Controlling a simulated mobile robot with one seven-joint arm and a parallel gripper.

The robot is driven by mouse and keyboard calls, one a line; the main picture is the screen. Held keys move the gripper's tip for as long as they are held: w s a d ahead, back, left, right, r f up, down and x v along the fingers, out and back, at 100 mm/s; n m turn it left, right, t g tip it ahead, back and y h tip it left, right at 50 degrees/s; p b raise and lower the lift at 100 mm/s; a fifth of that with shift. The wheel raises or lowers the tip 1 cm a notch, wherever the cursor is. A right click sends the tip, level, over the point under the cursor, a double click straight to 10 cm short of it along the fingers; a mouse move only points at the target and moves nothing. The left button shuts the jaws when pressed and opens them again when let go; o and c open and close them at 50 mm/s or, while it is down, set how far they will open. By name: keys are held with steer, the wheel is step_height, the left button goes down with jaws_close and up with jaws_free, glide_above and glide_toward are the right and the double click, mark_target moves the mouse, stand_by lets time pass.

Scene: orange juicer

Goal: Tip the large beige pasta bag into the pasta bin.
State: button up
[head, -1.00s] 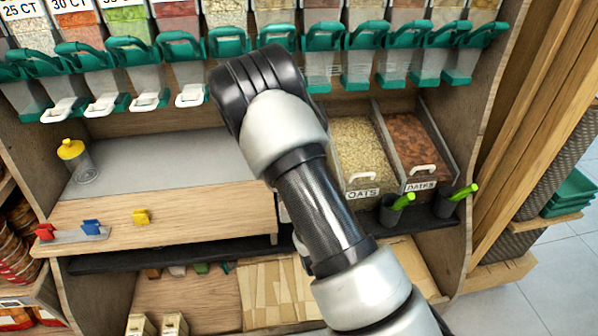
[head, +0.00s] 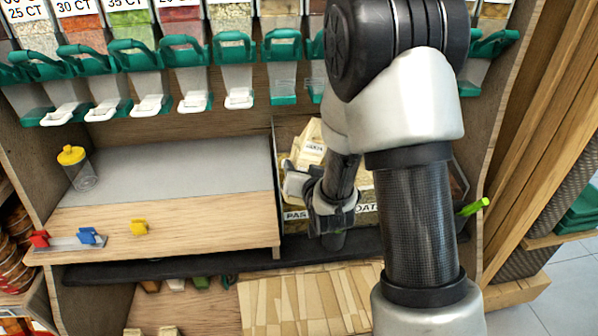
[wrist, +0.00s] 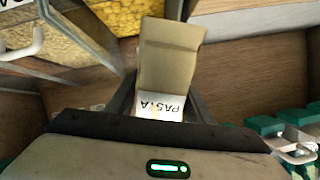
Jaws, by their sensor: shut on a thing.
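The beige pasta bag (head: 309,150) shows in the head view above the pasta bin (head: 295,214), tilted. In the wrist view the bag (wrist: 170,50) stands out beyond my fingers, its white PASTA label reading upside down. My gripper (wrist: 160,105) is shut on the labelled end of the bag. In the head view my gripper (head: 298,181) is partly hidden by my own arm, just above the bin's front. The bag and my arm hide most of the bin's inside. I cannot tell whether pasta is falling out.
The oats bin is beside the pasta bin, mostly behind my arm; its label (head: 369,210) shows. Green-handled dispensers (head: 235,50) hang above. A grey-topped wooden counter (head: 180,160) at left holds a yellow-lidded jar (head: 78,168). Bins with yellowish contents (wrist: 65,30) show in the wrist view.

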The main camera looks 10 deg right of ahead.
steer(key=shift+s+a+m+g+y, duration=0.15)
steer(key=shift+m+g+y, duration=0.45)
steer(key=shift+g, duration=0.4)
steer(key=shift+f+m+g, duration=0.35)
steer(key=shift+m+g, duration=0.05)
steer(key=shift+m, duration=0.1)
steer(key=shift+s+g+p, duration=0.15)
steer(key=shift+g+p, duration=0.15)
steer(key=shift+p, duration=0.05)
steer(key=shift+a+f+y+p, duration=0.15)
steer(key=shift+y+p, duration=0.15)
steer(key=shift+p, duration=0.35)
steer(key=f+m+g+y+p, duration=0.1)
steer(key=g+p, duration=0.1)
steer(key=p, duration=0.6)
steer(key=shift+f+m, duration=0.3)
steer(key=p, duration=0.3)
steer(key=f+m+g+y+p, duration=0.1)
steer(key=p, duration=0.3)
steer(key=f+g+y+p, duration=0.1)
steer(key=p, duration=0.2)
steer(key=shift+w+d+f+p, duration=0.15)
steer(key=shift+w+d+p, duration=0.1)
steer(key=shift+p, duration=0.05)
steer(key=p, duration=0.3)
steer(key=shift+w+d+f+m, duration=0.15)
steer(key=shift+f+m, duration=0.1)
steer(key=shift+m, duration=0.15)
